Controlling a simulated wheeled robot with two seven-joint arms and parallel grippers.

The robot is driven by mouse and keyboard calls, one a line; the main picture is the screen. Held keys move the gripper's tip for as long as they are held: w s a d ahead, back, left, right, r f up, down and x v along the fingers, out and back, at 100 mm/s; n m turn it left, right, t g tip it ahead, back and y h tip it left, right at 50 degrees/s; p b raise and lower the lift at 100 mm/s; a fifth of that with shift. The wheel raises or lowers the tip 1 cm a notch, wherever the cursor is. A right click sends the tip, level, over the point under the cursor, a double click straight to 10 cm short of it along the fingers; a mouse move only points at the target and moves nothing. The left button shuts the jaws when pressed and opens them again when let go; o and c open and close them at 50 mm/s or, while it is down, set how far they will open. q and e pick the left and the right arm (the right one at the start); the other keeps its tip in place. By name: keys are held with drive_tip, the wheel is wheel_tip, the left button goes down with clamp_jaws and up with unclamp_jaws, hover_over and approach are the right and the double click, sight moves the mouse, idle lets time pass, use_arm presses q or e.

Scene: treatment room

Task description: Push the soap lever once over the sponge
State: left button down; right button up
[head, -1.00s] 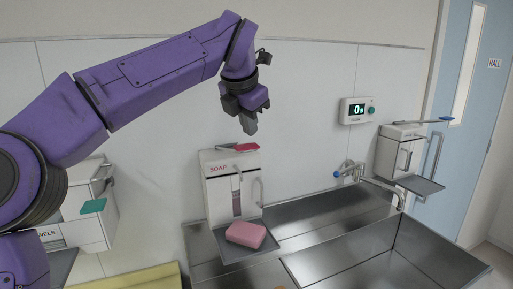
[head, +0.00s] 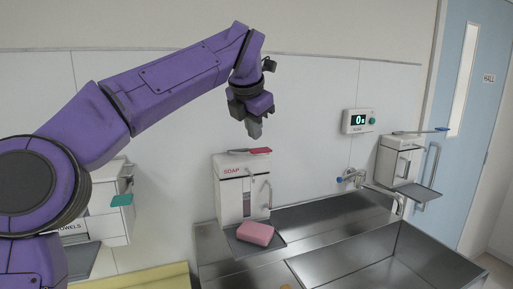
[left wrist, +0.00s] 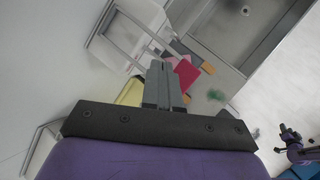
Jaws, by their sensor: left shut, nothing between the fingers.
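The white soap dispenser (head: 229,190) is on the wall behind the sink, with a red lever (head: 259,151) on top. The pink sponge (head: 256,233) lies on the small tray below its spout. My left gripper (head: 254,131) is shut and empty, pointing down just above the lever, with a small gap showing in the head view. In the left wrist view its fingers (left wrist: 161,82) are together, beside a red flat shape (left wrist: 188,72) that looks like the lever. My right gripper (left wrist: 288,133) appears small at the right of the left wrist view; its jaws are too small to tell.
A metal sink (head: 350,255) is at the right front. A second white dispenser (head: 392,160) with a blue-tipped lever is farther right. A counter display (head: 358,121) reads 0. A towel box (head: 105,222) with a teal lever is at left, near a yellow surface (head: 140,277).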

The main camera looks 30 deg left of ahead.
sight(259, 148)
use_arm(q)
drive_tip(key=shift+w+d+f, duration=0.1)
drive_tip(key=shift+w, duration=0.15)
drive_tip(key=shift+w+d+f, duration=0.1)
drive_tip(key=shift+d+f, duration=0.05)
drive_tip(key=shift+f, duration=0.3)
use_arm(e)
drive_tip(key=shift+w+f, duration=0.15)
drive_tip(key=shift+f, duration=0.2)
use_arm(q)
drive_tip(key=shift+s+d+f+b, duration=0.15)
drive_tip(key=shift+f+b, duration=0.65)
drive_tip(key=shift+s+d+f+b, duration=0.1)
drive_tip(key=shift+f+b, duration=0.65)
drive_tip(key=shift+b, duration=0.05)
use_arm(e)
drive_tip(key=shift+f, duration=1.35)
idle(0.4)
use_arm(q)
drive_tip(key=shift+w+a+r+p, duration=0.1)
drive_tip(key=shift+a+r+p, duration=0.05)
drive_tip(key=shift+r+p, duration=0.55)
drive_tip(key=shift+w+a+r+p, duration=0.15)
drive_tip(key=shift+r+p, duration=0.4)
drive_tip(key=shift+p, duration=0.3)
drive_tip(key=shift+w+a+r+p, duration=0.1)
drive_tip(key=shift+a+r+p, duration=0.05)
drive_tip(key=shift+r+p, duration=0.55)
use_arm(e)
drive_tip(key=shift+r, duration=2.35)
